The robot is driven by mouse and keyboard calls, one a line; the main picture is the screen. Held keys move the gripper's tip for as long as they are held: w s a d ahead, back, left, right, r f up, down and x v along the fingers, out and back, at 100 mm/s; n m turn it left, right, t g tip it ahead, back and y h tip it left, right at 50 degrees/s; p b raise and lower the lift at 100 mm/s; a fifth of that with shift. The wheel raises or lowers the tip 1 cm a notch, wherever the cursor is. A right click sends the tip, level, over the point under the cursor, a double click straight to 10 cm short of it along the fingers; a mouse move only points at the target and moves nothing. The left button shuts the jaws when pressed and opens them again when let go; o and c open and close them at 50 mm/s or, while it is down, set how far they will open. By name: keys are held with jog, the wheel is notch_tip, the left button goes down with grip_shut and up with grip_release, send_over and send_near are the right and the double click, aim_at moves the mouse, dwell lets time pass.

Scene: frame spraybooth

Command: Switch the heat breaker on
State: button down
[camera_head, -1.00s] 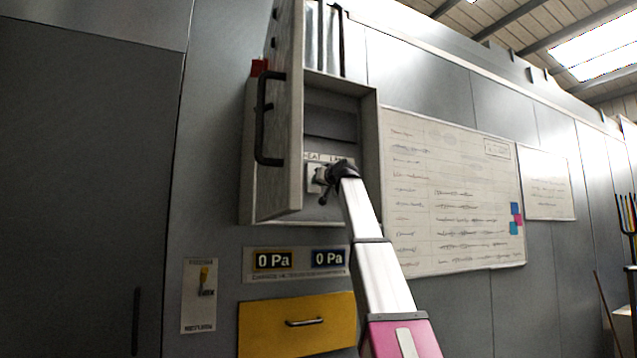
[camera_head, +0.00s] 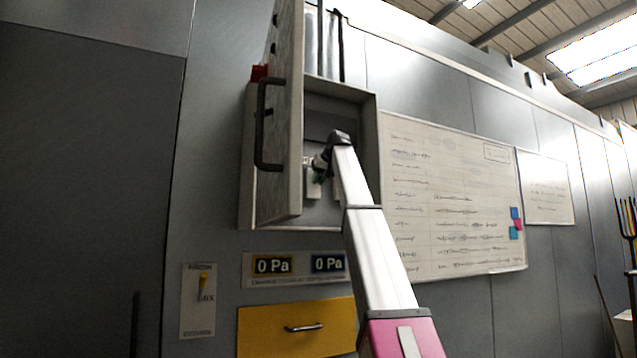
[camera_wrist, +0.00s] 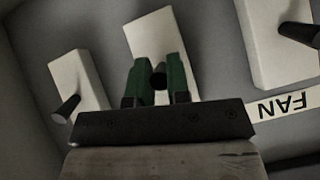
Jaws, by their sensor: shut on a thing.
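In the wrist view, upside down, three white breakers with dark levers sit on the grey panel. The right breaker (camera_wrist: 275,45) has a FAN label (camera_wrist: 283,107) by it. The middle breaker (camera_wrist: 150,30) has its lever (camera_wrist: 159,76) between the green fingertips of my gripper (camera_wrist: 159,85), which is shut on it. The left breaker (camera_wrist: 78,80) is free. My gripper hides the middle and left labels. In the head view, my gripper (camera_head: 321,166) reaches into the open wall cabinet (camera_head: 369,180), and my arm hides part of the breakers.
The cabinet door (camera_head: 291,130), with a black handle, stands open on the left, close to my gripper. A whiteboard (camera_head: 450,200) hangs on the right.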

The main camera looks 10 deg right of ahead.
jog(key=shift+w+r+g, duration=0.15)
jog(key=shift+r+g, duration=0.1)
jog(key=shift+g, duration=0.45)
jog(key=shift+h, duration=0.3)
jog(key=c, duration=1.1)
grip_release()
jog(key=v, duration=0.7)
jog(key=shift+r, duration=0.25)
jog(key=shift+d, duration=0.1)
